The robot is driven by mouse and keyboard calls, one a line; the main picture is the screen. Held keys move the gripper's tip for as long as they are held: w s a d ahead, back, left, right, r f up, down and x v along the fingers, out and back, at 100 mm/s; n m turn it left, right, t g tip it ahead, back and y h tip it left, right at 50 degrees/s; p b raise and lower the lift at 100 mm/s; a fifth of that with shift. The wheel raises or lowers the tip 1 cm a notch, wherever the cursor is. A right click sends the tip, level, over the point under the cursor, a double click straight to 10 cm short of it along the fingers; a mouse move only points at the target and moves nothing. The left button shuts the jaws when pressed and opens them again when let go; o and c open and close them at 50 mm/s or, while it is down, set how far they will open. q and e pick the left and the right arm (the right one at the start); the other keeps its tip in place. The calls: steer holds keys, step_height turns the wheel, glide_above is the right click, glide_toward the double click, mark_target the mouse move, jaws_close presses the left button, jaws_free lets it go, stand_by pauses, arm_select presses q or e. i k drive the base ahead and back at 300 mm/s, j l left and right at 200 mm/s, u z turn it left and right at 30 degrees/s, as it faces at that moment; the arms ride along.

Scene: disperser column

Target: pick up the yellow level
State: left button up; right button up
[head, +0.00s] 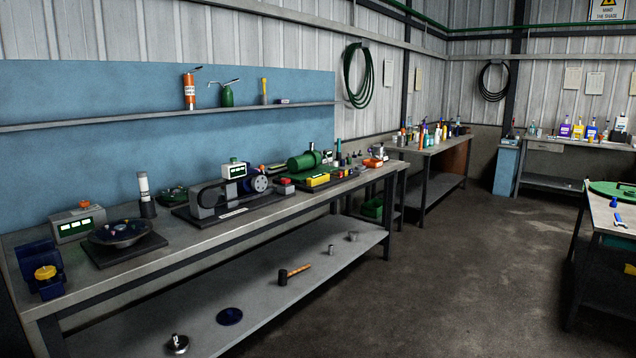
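No gripper of mine is in the head view. A small yellow bar-like thing (318,180) lies on the long workbench (160,238), in front of a green motor-like cylinder (304,161). It may be the yellow level, but it is too small to tell. Another yellow thing (630,269) shows partly at the right edge, below the top of the right table, cut off by the frame. I cannot tell which of these is the level.
A belt-driven machine (226,190) and a dark round plate (121,232) stand on the long bench. A hammer (294,274) lies on its lower shelf. The floor (470,270) between is clear.

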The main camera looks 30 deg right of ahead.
mark_target(324, 178)
steer(key=i+l+z, duration=0.1)
steer(key=i+l, duration=0.15)
steer(key=i, duration=0.4)
steer(key=i+l+z, duration=0.15)
steer(key=i, duration=0.55)
steer(key=i+l+z, duration=0.1)
steer(key=i, duration=0.6)
